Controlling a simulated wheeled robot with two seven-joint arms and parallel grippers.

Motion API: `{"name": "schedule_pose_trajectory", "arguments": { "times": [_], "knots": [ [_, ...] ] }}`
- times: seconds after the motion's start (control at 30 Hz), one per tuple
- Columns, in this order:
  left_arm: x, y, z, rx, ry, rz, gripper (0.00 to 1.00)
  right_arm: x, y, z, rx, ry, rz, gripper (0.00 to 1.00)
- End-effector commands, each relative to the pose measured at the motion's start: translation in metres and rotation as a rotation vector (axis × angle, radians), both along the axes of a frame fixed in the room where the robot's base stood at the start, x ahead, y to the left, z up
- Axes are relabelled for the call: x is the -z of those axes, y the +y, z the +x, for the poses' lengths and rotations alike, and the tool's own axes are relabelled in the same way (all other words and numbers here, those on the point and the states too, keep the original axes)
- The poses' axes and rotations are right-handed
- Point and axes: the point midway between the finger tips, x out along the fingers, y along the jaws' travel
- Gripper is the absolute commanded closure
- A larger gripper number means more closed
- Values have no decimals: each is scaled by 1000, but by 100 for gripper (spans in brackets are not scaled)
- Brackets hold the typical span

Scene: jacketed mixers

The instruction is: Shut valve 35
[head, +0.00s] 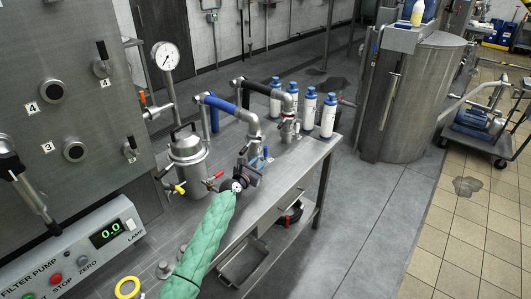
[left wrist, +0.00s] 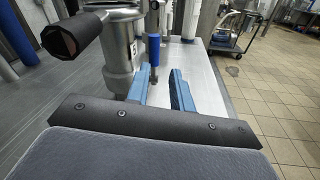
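No label reading 35 is legible, so I cannot tell which valve bears that number. A blue valve handle (left wrist: 154,49) hangs upright below a steel pipe fitting (left wrist: 120,50) in the left wrist view. In the head view the blue handle (head: 265,154) is small, near the foot of the pipework on the steel bench. My left gripper (left wrist: 160,76) is open, its two blue fingers apart with nothing between them. The handle is just beyond the fingertips, nearer the left finger. In the head view my left gripper (head: 253,170) is at the end of the green-sleeved arm. My right gripper is out of view.
A steel pot (head: 188,160), a red lever (head: 213,179) and a yellow lever (head: 178,188) are left of my gripper. White bottles (head: 328,116) with blue caps stand behind. A control box (head: 80,255) is front left.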

Motion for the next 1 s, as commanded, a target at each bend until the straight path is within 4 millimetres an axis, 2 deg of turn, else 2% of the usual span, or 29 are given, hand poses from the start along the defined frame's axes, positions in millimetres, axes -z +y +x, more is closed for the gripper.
{"name": "schedule_pose_trajectory", "arguments": {
  "times": [0.2, 0.47, 1.0],
  "knots": [
    [-4, 6, 3, -35, 50, -169, 77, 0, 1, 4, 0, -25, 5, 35],
    [-3, 2, 14, -39, 59, -197, 77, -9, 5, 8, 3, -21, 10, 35],
    [-4, -21, 62, -38, 58, -196, 77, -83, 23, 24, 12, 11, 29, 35]
  ]
}}
